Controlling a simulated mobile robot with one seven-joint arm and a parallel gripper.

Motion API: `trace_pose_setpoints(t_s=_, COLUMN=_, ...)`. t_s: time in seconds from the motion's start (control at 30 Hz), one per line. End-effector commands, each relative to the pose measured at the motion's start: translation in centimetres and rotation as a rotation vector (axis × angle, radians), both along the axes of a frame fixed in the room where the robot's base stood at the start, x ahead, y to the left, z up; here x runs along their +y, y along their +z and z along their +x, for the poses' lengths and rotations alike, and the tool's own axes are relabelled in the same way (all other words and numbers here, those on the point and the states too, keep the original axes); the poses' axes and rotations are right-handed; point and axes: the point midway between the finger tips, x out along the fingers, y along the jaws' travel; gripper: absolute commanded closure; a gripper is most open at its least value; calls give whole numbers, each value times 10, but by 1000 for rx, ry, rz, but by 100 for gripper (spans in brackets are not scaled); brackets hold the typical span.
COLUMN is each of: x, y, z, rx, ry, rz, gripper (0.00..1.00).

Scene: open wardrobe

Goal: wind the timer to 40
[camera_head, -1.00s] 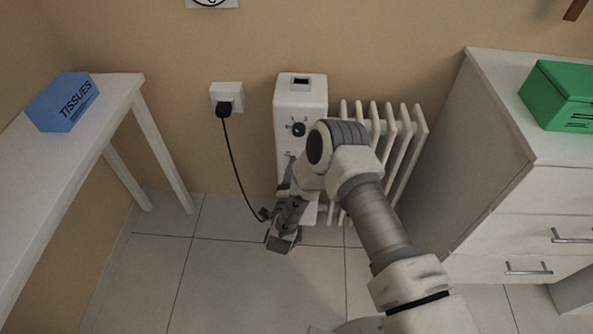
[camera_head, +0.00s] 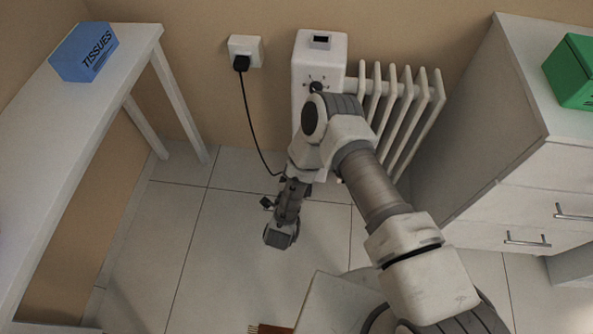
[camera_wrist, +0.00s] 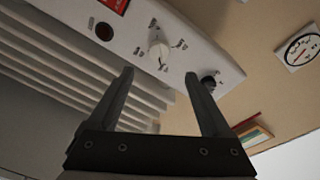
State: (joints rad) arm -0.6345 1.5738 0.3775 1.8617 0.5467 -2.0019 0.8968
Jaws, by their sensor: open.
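The heater's white control panel (camera_head: 319,58) stands upright against the wall. In the wrist view its face holds a white dial (camera_wrist: 158,50) ringed by printed marks, too small to read, and a black knob (camera_wrist: 208,82) with its own marks. I cannot tell for sure which is the timer. The black knob also shows in the head view (camera_head: 315,86); the white dial is hidden there behind my arm. My gripper (camera_wrist: 159,76) is open and empty, its fingers apart below the white dial in the picture, not visibly touching it.
Radiator fins (camera_head: 400,100) adjoin the panel. A black cord (camera_head: 251,120) runs from the wall socket (camera_head: 245,49) toward the floor. A white table (camera_head: 130,60) with a blue tissue box (camera_head: 85,52) stands left, a drawer cabinet (camera_head: 500,170) right. The floor between is mostly clear.

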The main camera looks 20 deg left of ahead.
Motion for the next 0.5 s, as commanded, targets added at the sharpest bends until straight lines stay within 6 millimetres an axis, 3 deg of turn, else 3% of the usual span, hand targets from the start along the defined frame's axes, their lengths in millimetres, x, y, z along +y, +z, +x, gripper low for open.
trace_pose_setpoints(t_s=0.03, x=1, y=3, z=-11, rx=2, ry=6, rz=-4, gripper=17)
trace_pose_setpoints(t_s=0.5, x=-6, y=1, z=-56, rx=0, ry=2, rz=-1, gripper=17)
